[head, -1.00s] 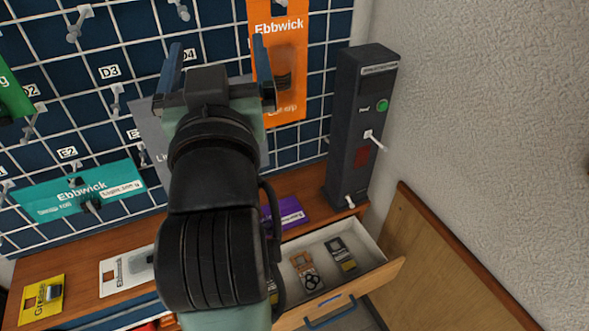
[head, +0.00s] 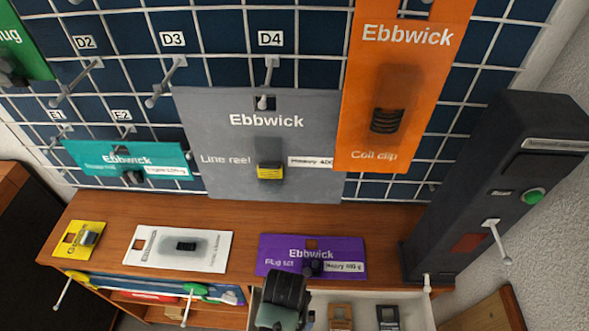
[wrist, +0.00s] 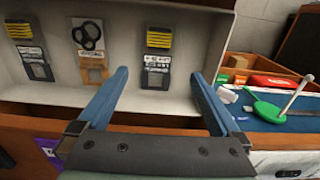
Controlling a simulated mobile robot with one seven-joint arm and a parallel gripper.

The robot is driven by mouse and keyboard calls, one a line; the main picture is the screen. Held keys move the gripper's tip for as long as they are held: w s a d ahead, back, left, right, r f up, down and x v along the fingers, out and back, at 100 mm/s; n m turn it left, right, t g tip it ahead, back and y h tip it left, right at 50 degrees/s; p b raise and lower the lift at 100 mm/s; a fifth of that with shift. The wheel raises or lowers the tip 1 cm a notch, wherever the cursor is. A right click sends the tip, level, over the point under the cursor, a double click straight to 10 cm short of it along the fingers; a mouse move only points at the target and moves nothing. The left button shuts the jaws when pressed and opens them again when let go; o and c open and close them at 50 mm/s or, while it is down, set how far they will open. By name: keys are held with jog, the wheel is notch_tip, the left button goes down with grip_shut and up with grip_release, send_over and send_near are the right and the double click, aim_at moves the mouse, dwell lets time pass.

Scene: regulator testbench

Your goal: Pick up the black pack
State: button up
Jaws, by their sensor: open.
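In the wrist view, two dark packs with yellow items lie in an open drawer, one at the left (wrist: 35,62) and one on the right (wrist: 157,62). I cannot tell for sure which is the black pack. A tan pack (wrist: 93,65) with black rings lies between them. My gripper (wrist: 160,76) is open and empty; its blue fingers frame the right dark pack in the picture, apart from it. In the head view, one dark pack (head: 387,318) shows at the bottom edge, and my arm hides part of the drawer.
The drawer's pale wall (wrist: 215,45) stands beside the packs. A purple pack (head: 340,268), white pack (head: 150,250) and yellow pack (head: 72,240) lie on the wooden shelf. A dark post (head: 490,190) stands at the right. Packs hang on the grid behind.

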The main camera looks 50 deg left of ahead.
notch_tip(320, 180, down, 4)
jog(key=shift+r, duration=0.2)
jog(key=shift+d+f+b, duration=0.2)
jog(key=shift+f+b, duration=0.55)
jog(key=shift+f, duration=1.9)
jog(key=shift+c, duration=0.3)
jog(key=shift+w, duration=0.1)
jog(key=c, duration=1.3)
jog(key=shift+r, duration=0.15)
